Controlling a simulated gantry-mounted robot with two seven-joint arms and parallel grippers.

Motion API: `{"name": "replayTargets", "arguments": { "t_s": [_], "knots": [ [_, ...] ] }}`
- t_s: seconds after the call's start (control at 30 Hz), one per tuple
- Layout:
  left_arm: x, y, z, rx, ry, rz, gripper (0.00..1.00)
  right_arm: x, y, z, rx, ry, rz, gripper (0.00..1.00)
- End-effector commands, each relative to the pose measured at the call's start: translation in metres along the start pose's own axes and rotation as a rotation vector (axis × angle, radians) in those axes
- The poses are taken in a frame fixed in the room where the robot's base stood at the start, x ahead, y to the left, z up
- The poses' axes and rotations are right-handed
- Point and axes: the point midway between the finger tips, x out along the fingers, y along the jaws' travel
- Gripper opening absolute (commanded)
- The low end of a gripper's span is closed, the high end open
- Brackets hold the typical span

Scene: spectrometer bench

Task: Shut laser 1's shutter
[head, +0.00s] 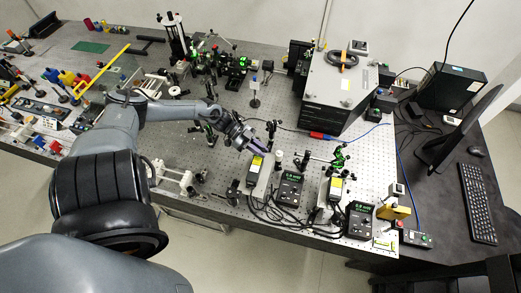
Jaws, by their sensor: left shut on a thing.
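A second laser with a yellow label (335,187) stands further right. I cannot read which one is marked laser 1. My left gripper (261,149) reaches in from the left and is at the back end of the left laser head. Its fingers are shut on a small part there, which looks like that laser's shutter. The fingers hide the part, so its position does not show. My right gripper is not in view.
Two black controllers with green displays (289,188) (360,219) stand beside the lasers, with loose black cables along the front edge. A post-mounted optic (302,161) stands right of the gripper. A large grey instrument box (342,85) is behind.

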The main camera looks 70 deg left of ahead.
Motion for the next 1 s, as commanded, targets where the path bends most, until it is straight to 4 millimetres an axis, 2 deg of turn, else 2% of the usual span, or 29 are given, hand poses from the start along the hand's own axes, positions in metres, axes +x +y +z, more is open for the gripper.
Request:
{"name": "replayTargets", "arguments": {
  "t_s": [0.2, 0.23, 0.4, 0.77, 1.0],
  "knots": [
    [0.000, 0.000, 0.000, 0.000, -0.001, 0.000, 0.00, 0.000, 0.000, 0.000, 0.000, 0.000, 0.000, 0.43],
    [0.000, 0.000, 0.000, 0.000, -0.001, 0.000, 0.18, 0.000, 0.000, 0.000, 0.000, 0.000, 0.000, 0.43],
    [0.000, 0.000, 0.000, -0.001, -0.001, 0.000, 0.41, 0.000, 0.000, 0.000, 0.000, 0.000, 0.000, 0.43],
    [-0.004, 0.000, 0.000, -0.001, -0.002, 0.001, 0.41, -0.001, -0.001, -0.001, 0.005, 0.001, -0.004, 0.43],
    [-0.029, 0.001, 0.000, -0.001, -0.004, 0.002, 0.41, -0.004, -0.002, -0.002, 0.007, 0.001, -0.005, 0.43]
  ]
}}
